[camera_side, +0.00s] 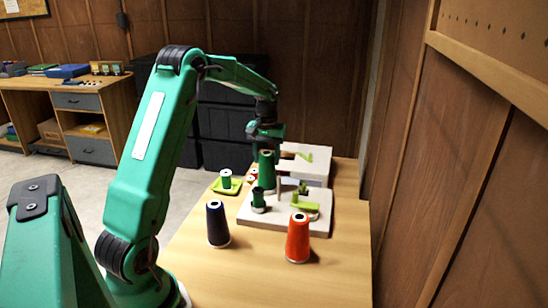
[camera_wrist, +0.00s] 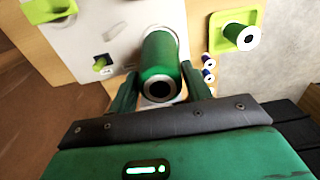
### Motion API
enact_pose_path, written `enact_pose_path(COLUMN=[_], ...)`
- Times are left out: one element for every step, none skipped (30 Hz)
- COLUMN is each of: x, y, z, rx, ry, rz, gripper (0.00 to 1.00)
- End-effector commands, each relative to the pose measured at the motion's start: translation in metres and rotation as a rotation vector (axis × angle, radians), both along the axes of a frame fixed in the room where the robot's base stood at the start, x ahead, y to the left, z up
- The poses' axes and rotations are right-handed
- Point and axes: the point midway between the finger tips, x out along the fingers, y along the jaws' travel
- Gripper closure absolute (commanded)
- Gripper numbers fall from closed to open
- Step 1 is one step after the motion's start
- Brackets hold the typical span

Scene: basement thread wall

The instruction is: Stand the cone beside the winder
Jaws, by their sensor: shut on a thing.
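A green cone (camera_side: 266,178) is held between the fingers of my gripper (camera_side: 266,152). In the wrist view the cone (camera_wrist: 160,58) sits between the two fingertips (camera_wrist: 159,72), with its dark open top toward the camera. In the side view it looks upright, at the back left of the winder's pale board (camera_side: 318,222). I cannot tell whether its base touches anything. The board also shows in the wrist view (camera_wrist: 80,35).
An orange cone (camera_side: 298,240) and a navy cone (camera_side: 217,225) stand in front of the board. A lime tray (camera_side: 235,186) with a green spool (camera_side: 225,179) lies to its left. Small spools (camera_wrist: 208,68) are near the cone. A white device (camera_side: 300,165) is behind. The front of the table is clear.

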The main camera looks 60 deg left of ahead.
Motion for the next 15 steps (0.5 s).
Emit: enact_pose_path(x=[0.000, 0.000, 0.000, 0.000, 0.000, 0.000, 0.000, 0.000, 0.000, 0.000, 0.000, 0.000, 0.000, 0.000, 0.000], y=[0.000, 0.000, 0.000, 0.000, 0.000, 0.000, 0.000, 0.000, 0.000, 0.000, 0.000, 0.000, 0.000, 0.000, 0.000], z=[0.003, 0.004, 0.005, 0.007, 0.008, 0.010, 0.011, 0.012, 0.014, 0.015, 0.016, 0.018, 0.019, 0.021, 0.022], rx=[0.001, 0.001, 0.001, 0.001, 0.001, 0.001, 0.001, 0.001, 0.001, 0.001, 0.001, 0.001, 0.001, 0.001, 0.001], ry=[-0.002, -0.002, -0.003, -0.003, -0.003, -0.003, -0.002, -0.001, -0.001, -0.001, -0.001, -0.001, -0.002, -0.003, -0.003], rz=[0.000, 0.000, 0.000, 0.000, 0.000, 0.000, 0.000, 0.000, 0.000, 0.000, 0.000, 0.000, 0.000, 0.000, 0.000], gripper=[0.70, 0.70, 0.70, 0.70, 0.70, 0.70, 0.70, 0.70, 0.70, 0.70, 0.70, 0.70, 0.70, 0.70, 0.70])
